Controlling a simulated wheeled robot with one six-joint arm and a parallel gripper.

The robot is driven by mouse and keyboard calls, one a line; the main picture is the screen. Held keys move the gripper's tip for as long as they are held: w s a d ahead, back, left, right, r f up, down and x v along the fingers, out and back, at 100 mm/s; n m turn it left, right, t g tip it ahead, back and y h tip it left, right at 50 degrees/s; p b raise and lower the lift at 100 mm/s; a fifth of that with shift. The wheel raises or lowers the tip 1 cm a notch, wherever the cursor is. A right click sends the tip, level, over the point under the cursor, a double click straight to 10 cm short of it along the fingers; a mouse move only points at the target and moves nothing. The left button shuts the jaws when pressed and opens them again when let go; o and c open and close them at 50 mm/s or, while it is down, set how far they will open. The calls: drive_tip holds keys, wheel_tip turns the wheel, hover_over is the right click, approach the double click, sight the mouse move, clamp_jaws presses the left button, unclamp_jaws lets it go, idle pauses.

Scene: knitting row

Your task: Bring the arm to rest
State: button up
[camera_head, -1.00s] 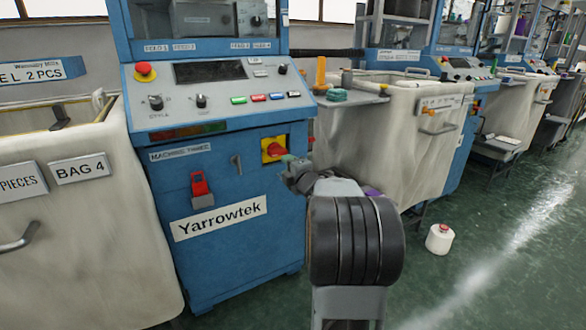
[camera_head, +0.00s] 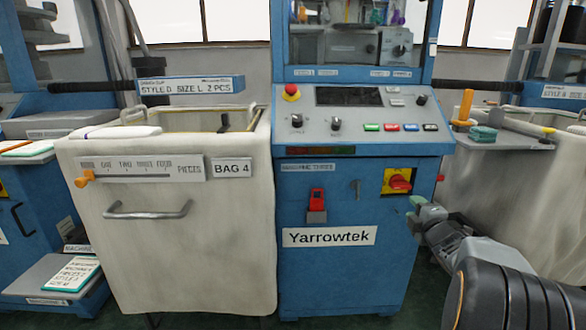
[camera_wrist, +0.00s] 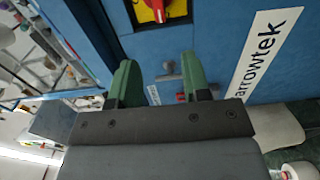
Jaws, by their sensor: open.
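My gripper (camera_head: 421,211) is at the lower right of the head view, in front of the right side of the blue Yarrowtek machine (camera_head: 300,270). In the wrist view its two green fingers (camera_wrist: 160,82) are apart with nothing between them. Beyond them is the machine's blue front, with the key (camera_wrist: 168,72) seen in the gap. The red rotary switch on its yellow plate (camera_head: 397,181) is just above my gripper in the head view, and it shows at the top of the wrist view (camera_wrist: 155,10). I cannot tell how far my fingers are from the panel.
A canvas bin marked BAG 4 (camera_head: 190,255) stands left of the machine. Another bin (camera_head: 525,205) stands at the right, with a small shelf (camera_head: 490,142) holding tools. A low step with a green-edged card (camera_head: 72,273) is at the lower left. Little open floor shows.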

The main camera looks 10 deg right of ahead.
drive_tip(key=s+a+r+m+g+h+p, duration=0.1)
drive_tip(key=s+a+r+m+g+p, duration=0.15)
drive_tip(key=a+r+m+p, duration=0.55)
drive_tip(key=s+a+r+m+g+h+p, duration=0.15)
drive_tip(key=a+r+g+p, duration=0.25)
drive_tip(key=r+p, duration=0.75)
drive_tip(key=s+a+r+m+g+y+p, duration=0.2)
drive_tip(key=s+a+r+m+g+p, duration=0.1)
drive_tip(key=s+a+p, duration=0.5)
drive_tip(key=s+a+r+m+g+y+p, duration=0.3)
drive_tip(key=s+a+r+m+g+p, duration=0.1)
drive_tip(key=s+a+p, duration=0.3)
drive_tip(key=s+r+p, duration=0.1)
drive_tip(key=s+p, duration=0.1)
drive_tip(key=p, duration=0.2)
drive_tip(key=shift+s+a+r+g, duration=0.15)
drive_tip(key=shift+s+a+g, duration=0.1)
drive_tip(key=shift+a+g, duration=0.1)
drive_tip(key=shift+a, duration=0.1)
